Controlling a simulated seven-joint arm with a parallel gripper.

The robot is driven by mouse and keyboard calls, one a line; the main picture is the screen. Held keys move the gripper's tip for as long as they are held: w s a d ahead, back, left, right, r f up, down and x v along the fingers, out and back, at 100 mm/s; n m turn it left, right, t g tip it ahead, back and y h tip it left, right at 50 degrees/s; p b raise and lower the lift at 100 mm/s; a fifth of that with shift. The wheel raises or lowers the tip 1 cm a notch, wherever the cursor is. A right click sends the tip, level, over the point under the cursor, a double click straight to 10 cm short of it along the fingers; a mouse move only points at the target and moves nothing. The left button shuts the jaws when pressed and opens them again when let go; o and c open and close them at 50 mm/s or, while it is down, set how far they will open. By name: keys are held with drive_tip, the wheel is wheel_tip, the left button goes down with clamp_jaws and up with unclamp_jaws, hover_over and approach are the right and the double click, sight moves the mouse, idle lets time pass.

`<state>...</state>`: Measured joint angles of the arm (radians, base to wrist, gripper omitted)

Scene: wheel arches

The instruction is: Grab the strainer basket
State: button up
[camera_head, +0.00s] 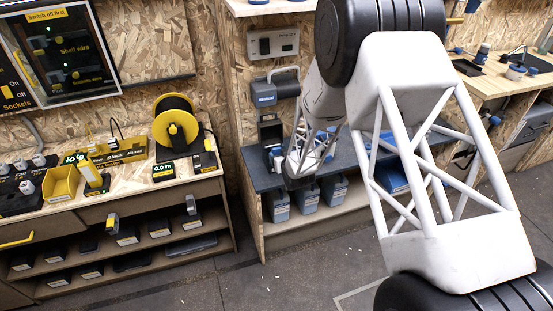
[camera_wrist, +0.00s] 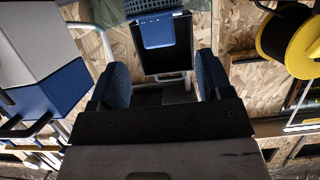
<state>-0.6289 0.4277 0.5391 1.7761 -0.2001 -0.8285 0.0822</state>
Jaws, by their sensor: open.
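My gripper (camera_wrist: 162,72) is open in the wrist view, with one blue-padded finger on each side and nothing held between them. Ahead of it is what looks like the strainer basket: a blue tab (camera_wrist: 157,33) with dark mesh above it, cut off by the top edge. In the head view my arm reaches to the shelf unit at the centre. The gripper is small there, and the basket cannot be made out clearly.
A large grey and blue box (camera_wrist: 45,75) stands close on the left in the wrist view. A yellow cable reel (camera_head: 176,121) sits on the left bench. Several grey-blue canisters (camera_head: 306,196) stand on the lower shelf. Open floor (camera_head: 290,270) lies in front.

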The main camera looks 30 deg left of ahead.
sight(277, 150)
drive_tip(key=shift+x, duration=2.6)
drive_tip(key=shift+w, duration=0.1)
drive_tip(key=c, duration=1.2)
drive_tip(key=shift+c, duration=0.2)
drive_tip(key=shift+r, duration=0.25)
wheel_tip(277, 150, up, 10)
drive_tip(key=shift+f, duration=0.2)
